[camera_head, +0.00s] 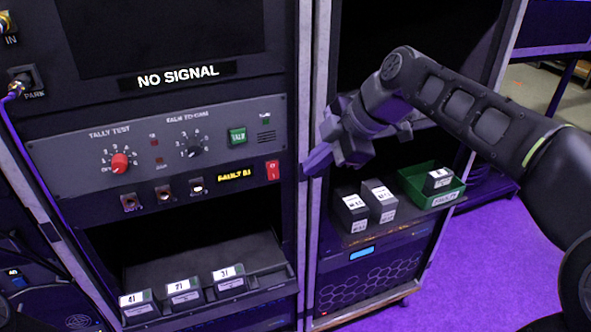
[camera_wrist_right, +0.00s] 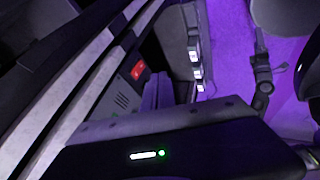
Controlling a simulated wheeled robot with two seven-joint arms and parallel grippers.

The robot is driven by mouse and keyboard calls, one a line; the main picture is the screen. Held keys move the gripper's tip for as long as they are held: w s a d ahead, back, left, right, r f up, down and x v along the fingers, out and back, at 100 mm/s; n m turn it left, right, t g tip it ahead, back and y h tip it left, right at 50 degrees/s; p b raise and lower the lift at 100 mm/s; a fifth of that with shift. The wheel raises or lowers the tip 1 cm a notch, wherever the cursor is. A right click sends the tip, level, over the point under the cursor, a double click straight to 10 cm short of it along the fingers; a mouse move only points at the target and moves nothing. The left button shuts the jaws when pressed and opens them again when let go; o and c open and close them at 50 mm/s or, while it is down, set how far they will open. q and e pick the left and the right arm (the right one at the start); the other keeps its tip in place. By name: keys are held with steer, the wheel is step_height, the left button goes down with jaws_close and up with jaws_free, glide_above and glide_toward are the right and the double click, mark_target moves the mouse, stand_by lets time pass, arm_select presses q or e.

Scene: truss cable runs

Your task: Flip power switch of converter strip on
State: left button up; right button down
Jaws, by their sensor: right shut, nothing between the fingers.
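A grey strip panel (camera_head: 85,150) with a red knob and a dark knob sits in the left rack. A red rocker switch (camera_head: 272,170) is at its lower right end, beside a lit yellow fault label (camera_head: 234,174). The red switch also shows in the right wrist view (camera_wrist_right: 138,70); I cannot tell its position. My right gripper (camera_head: 314,162) is shut and empty, just right of the red switch, apart from it in the picture. Its fingers also show in the wrist view (camera_wrist_right: 157,95). My left gripper is not in view.
A dark "NO SIGNAL" screen (camera_head: 160,35) is above the panel. Several labelled blocks (camera_head: 183,288) stand on the shelf below. Right of the rack post (camera_head: 310,230) are two boxes (camera_head: 350,208) and a green bin (camera_head: 412,180). Purple floor (camera_head: 480,260) is clear at right.

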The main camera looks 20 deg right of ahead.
mark_target(273, 171)
steer(key=w+a+f, duration=0.1)
steer(key=w+f, duration=0.1)
steer(key=w+a+f+p, duration=0.1)
steer(key=w+f, duration=0.2)
steer(key=w+a+f+p, duration=0.1)
steer(key=w+f, duration=0.2)
steer(key=shift+w+a+f, duration=0.15)
steer(key=shift+a+f, duration=0.1)
steer(key=shift+w+t+b, duration=0.25)
steer(key=shift+t+b, duration=0.05)
steer(key=shift+b, duration=0.95)
steer(key=shift+r, duration=0.1)
